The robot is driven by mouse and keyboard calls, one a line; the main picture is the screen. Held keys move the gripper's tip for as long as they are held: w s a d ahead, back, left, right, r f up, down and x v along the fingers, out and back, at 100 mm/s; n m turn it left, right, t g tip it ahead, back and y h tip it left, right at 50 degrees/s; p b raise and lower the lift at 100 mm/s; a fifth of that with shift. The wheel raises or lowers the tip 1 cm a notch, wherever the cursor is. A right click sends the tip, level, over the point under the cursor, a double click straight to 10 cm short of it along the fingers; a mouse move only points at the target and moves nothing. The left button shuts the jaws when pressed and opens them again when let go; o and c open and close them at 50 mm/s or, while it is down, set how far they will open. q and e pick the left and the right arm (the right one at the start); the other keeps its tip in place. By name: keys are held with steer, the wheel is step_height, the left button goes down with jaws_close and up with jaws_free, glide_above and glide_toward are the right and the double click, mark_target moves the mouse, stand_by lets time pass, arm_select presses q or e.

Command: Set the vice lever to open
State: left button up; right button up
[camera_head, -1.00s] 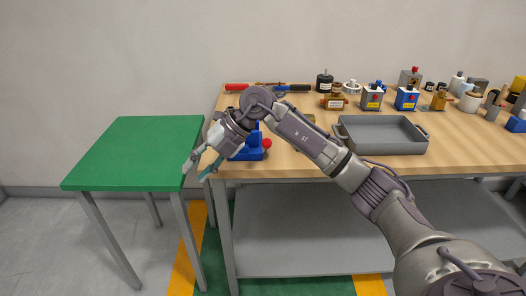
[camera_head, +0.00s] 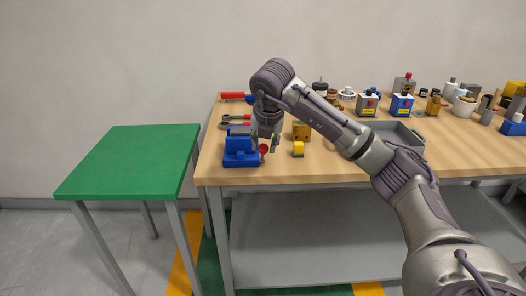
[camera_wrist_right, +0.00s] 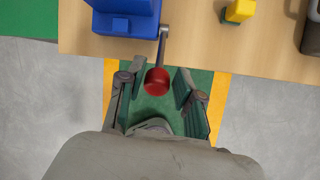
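The blue vice (camera_head: 240,155) stands at the front left corner of the wooden workbench. It also shows at the top of the right wrist view (camera_wrist_right: 125,18). Its grey lever (camera_wrist_right: 163,45) ends in a red knob (camera_wrist_right: 157,82) that sticks out past the bench's front edge; the knob also shows in the head view (camera_head: 263,148). My right gripper (camera_head: 265,150) points down at the knob, beside the vice. In the wrist view its fingers (camera_wrist_right: 157,88) are apart, with the knob between them and gaps on both sides. My left gripper is not in view.
The wooden workbench (camera_head: 320,172) holds a yellow block (camera_head: 298,149) right of the vice, a grey tray (camera_head: 415,135) behind my right arm, and several fixtures at the back. A green table (camera_head: 130,160) stands to the left, across a narrow gap.

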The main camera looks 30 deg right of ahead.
steer(key=shift+x, duration=2.05)
steer(key=shift+w, duration=0.1)
jaws_close()
